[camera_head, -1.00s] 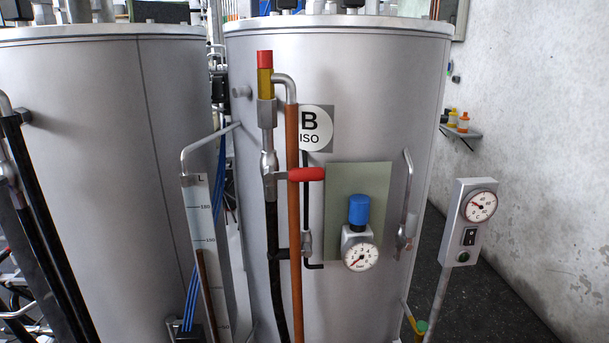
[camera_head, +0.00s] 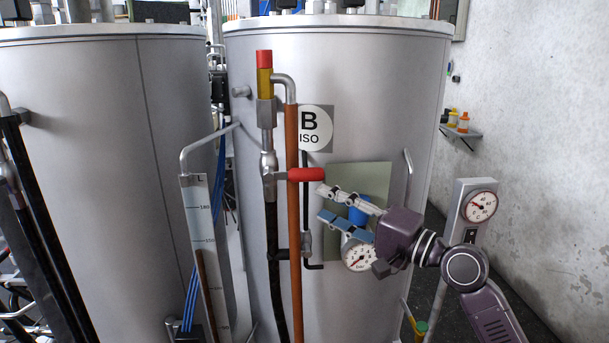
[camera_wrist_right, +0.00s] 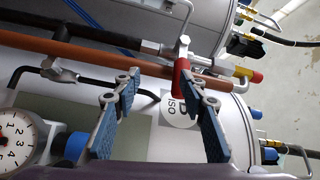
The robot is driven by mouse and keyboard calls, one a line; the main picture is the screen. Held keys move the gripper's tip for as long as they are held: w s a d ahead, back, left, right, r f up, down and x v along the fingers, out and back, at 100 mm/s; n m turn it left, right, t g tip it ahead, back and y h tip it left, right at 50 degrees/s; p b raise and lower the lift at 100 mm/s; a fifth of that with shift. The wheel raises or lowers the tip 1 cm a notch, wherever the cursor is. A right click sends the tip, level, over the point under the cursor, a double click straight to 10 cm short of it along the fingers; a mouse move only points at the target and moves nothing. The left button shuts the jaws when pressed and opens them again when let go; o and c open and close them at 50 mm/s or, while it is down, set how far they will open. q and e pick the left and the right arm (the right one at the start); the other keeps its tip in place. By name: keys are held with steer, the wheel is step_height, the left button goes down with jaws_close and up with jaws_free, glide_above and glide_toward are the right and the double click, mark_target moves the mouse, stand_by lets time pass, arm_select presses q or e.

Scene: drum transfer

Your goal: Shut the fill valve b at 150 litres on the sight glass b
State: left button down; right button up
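The fill valve b is a grey body (camera_head: 268,162) on a vertical line at drum B, with a red lever handle (camera_head: 306,174) pointing right, level, across a copper pipe. The red handle also shows in the right wrist view (camera_wrist_right: 181,78). The sight glass b (camera_head: 205,235) is a tall scale left of the valve, marked 180 and 150. Its brown column ends slightly below the 150 mark. My right gripper (camera_head: 322,203) is open and empty, to the right of and below the handle's red end, apart from it. In the wrist view its fingers (camera_wrist_right: 160,95) are spread.
Drum B (camera_head: 400,100) stands behind the valve. A pressure gauge (camera_head: 358,256) and a blue knob (camera_head: 359,210) are partly hidden by my right gripper. A copper pipe (camera_head: 295,250) runs down beside a black hose (camera_head: 273,260). A dial post (camera_head: 480,206) stands at the right.

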mark_target(313, 179)
steer(key=r, duration=0.3)
steer(key=shift+w+d+r+m+t, duration=0.3)
steer(key=shift+w+d+r+m, duration=0.05)
steer(key=shift+m, duration=0.05)
steer(key=p+x, duration=0.3)
steer(key=x, duration=0.4)
steer(key=shift+w+a, duration=0.2)
steer(key=shift+a, duration=0.05)
steer(key=shift+c, duration=0.7)
jaws_close()
